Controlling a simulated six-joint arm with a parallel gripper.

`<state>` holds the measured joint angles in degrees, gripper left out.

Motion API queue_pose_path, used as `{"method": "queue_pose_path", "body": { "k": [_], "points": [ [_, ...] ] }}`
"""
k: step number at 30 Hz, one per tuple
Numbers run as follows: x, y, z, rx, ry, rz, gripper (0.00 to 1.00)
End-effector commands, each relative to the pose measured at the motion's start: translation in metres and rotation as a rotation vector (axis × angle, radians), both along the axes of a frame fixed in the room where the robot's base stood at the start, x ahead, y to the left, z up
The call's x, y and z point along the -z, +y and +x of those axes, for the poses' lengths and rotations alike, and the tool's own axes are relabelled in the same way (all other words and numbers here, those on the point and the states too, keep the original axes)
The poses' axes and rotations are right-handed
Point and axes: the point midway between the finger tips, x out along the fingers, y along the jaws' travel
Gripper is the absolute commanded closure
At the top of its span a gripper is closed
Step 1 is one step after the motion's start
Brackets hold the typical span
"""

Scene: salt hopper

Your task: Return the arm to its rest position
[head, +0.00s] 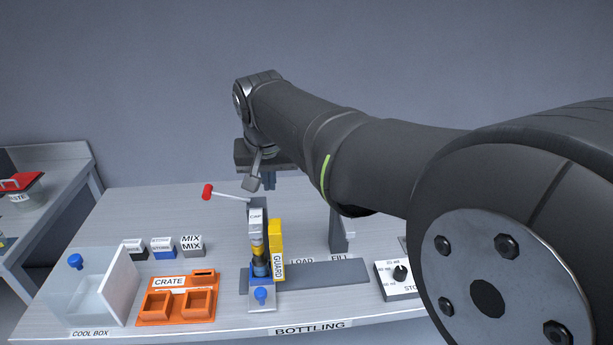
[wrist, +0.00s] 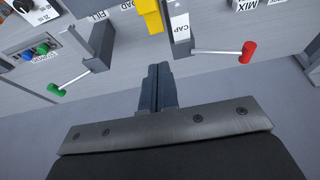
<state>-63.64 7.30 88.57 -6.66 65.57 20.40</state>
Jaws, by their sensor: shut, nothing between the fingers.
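My gripper (head: 269,181) hangs above the back part of the bottling table (head: 130,217), behind the capping station. Its fingers are shut with nothing between them. In the wrist view my gripper (wrist: 157,72) shows its two dark fingers pressed together, apart from everything around. My arm reaches in from the right across the head view and hides the right part of the table.
A green-knobbed lever (wrist: 54,89) shows in the wrist view. An orange crate (head: 178,308) and cool box (head: 107,286) stand at front left.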

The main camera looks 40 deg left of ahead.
Motion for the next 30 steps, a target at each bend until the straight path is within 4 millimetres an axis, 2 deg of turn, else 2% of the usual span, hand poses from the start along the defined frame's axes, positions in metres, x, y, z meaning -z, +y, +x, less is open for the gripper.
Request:
{"method": "queue_pose_path", "body": {
  "k": [14, 20, 30],
  "points": [
    [0.002, 0.000, 0.001, 0.000, 0.000, -0.001, 1.00],
    [0.028, 0.006, 0.007, 0.001, 0.001, -0.003, 1.00],
    [0.092, 0.020, 0.021, 0.000, 0.001, -0.004, 1.00]
  ]
}}
